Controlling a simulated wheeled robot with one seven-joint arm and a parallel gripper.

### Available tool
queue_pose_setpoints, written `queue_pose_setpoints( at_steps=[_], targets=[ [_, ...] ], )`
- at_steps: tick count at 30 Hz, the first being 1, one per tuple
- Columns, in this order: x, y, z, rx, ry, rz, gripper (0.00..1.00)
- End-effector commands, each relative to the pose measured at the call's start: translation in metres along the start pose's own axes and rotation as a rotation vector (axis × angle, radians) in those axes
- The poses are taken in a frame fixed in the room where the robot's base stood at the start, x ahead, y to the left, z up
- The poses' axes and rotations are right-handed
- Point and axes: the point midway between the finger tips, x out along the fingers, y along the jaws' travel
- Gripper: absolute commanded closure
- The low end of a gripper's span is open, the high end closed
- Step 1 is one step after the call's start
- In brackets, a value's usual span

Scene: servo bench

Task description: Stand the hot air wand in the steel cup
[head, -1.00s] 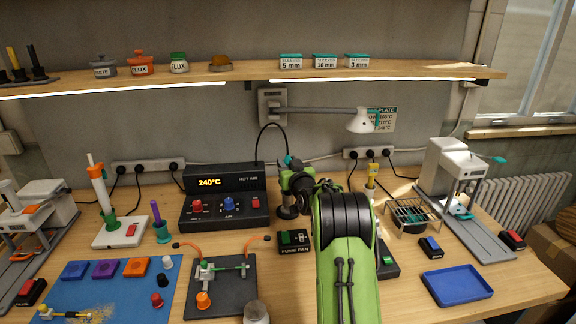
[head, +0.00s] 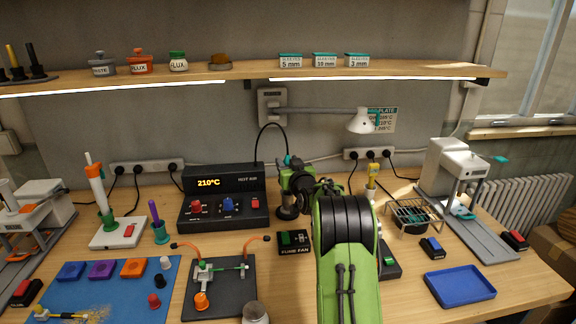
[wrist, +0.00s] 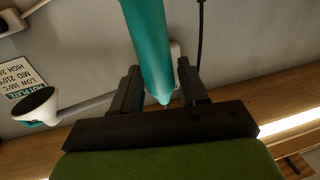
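The wand's lower part is hidden by my gripper and arm.
The hot air station (head: 225,200) reads 210°C. A FUME FAN switch (head: 292,241) lies close in front of the gripper. A lamp (head: 362,122) hangs to the right. A wire rack (head: 415,215) and blue tray (head: 460,286) are at right. The shelf (head: 250,72) is above.

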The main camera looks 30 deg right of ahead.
Motion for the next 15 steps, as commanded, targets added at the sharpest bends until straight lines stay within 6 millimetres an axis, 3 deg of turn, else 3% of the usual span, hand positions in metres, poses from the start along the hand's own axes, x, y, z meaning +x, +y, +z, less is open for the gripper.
queue_pose_setpoints(
  at_steps=[1, 4, 15],
  targets=[
    [0.0000, 0.0000, -0.0003, 0.000, 0.000, 0.000, 0.49],
    [0.0000, 0.0000, 0.0000, 0.000, 0.000, 0.000, 0.34],
    [-0.0089, 0.0003, 0.0014, 0.000, -0.004, 0.000, 0.34]
  ],
)
